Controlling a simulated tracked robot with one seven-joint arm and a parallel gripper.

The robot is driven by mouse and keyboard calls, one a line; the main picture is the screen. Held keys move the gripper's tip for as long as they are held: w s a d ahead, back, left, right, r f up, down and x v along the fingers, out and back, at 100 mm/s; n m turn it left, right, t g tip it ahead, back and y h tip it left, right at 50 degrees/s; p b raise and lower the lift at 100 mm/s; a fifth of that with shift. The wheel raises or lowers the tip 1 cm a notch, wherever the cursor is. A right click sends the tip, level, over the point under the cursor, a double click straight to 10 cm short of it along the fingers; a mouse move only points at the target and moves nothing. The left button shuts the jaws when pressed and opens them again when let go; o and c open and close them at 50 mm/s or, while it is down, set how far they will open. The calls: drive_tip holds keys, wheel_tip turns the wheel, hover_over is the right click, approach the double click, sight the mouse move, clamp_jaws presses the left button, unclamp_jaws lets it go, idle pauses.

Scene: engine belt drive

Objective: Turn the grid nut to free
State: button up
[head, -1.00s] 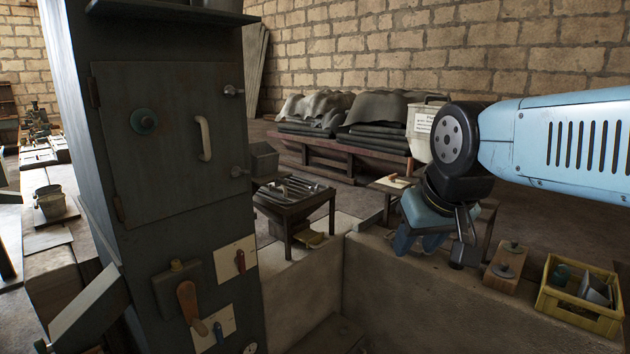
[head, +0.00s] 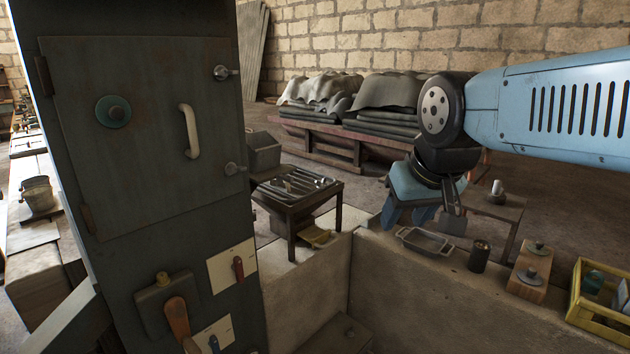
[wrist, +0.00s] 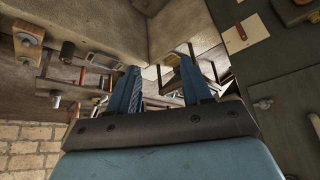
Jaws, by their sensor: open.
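A dark grey cabinet (head: 70,240) stands at the left in the head view. Its door (head: 140,150) carries a round teal knob (head: 113,111), a pale handle and two small wing-like fasteners (head: 226,73) (head: 234,168) at its right edge. Labels are too small to read, so I cannot tell which part is the grid nut. My gripper (head: 408,215) is open and empty, pointing down, right of the cabinet and apart from it. In the wrist view, the fingers (wrist: 160,75) are spread.
A low wall (head: 420,300) runs below my gripper, bearing a metal tray (head: 425,241), a dark cup (head: 479,256), a wooden block (head: 530,272) and a yellow crate (head: 600,310). A small tool table (head: 292,195) stands behind. Floor beyond is partly clear.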

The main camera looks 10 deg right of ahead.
drive_tip(key=w+r+m, duration=0.1)
drive_tip(key=w+r, duration=0.2)
drive_tip(key=w, duration=0.4)
drive_tip(key=w+r+m, duration=0.2)
drive_tip(key=w+r, duration=0.2)
drive_tip(key=w, duration=0.3)
drive_tip(key=m+g+h, duration=0.3)
drive_tip(key=m+h, duration=0.1)
drive_tip(key=m, duration=0.4)
hover_over(321, 183)
drive_tip(key=s+a, duration=0.3)
drive_tip(key=a, duration=0.2)
wheel_tip(321, 183, down, 14)
drive_tip(key=f, duration=0.1)
drive_tip(key=x, duration=1.2)
drive_tip(key=shift+w+d+f, duration=0.1)
drive_tip(key=shift+w+f, duration=0.05)
drive_tip(key=shift+f, duration=0.15)
clamp_jaws()
drive_tip(key=shift+r, duration=0.1)
